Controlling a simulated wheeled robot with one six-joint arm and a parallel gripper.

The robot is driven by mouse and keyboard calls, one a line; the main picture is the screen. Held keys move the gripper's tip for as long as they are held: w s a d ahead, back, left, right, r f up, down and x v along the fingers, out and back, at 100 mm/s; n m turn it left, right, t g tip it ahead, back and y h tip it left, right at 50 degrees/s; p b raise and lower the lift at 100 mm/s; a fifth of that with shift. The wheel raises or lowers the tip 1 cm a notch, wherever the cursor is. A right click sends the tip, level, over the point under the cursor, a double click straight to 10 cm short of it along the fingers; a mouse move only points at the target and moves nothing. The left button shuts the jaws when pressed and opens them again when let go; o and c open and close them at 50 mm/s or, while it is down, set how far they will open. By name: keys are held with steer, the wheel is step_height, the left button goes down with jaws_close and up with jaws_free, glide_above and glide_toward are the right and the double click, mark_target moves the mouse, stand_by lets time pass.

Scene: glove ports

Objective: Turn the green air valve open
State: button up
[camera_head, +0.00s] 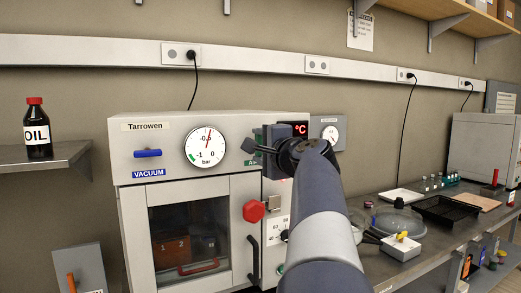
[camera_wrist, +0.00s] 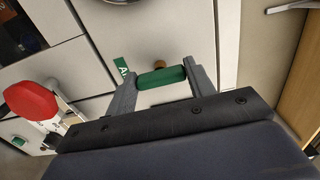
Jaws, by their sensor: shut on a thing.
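The green air valve (camera_wrist: 162,77) is a short green bar handle on a brass stem, seen in the wrist view on the cabinet's pale front. My gripper (camera_wrist: 160,70) is shut on it, one grey finger at each end of the bar. A green label (camera_wrist: 121,65), partly covered by a finger, is beside it. In the head view my gripper (camera_head: 262,146) is at the cabinet's upper right front, and my arm hides the valve there. The Tarrowen cabinet (camera_head: 180,185) has a pressure dial (camera_head: 206,147) to the left of my gripper.
A blue vacuum valve (camera_head: 147,153) is at the cabinet's upper left. A red knob (camera_head: 254,211) and black door handle (camera_head: 253,259) are below my gripper. A bench (camera_head: 425,245) with trays and small items is at right. An oil bottle (camera_head: 37,130) stands on the left shelf.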

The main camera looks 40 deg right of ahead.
stand_by(0.3)
steer(key=o, duration=1)
steer(key=b+v, duration=0.1)
steer(key=v, duration=0.9)
steer(key=shift+s+a, duration=0.2)
steer(key=shift+s, duration=0.15)
steer(key=p+x, duration=0.1)
steer(key=x, duration=0.9)
steer(key=shift+w+d, duration=0.15)
steer(key=shift+w, duration=0.2)
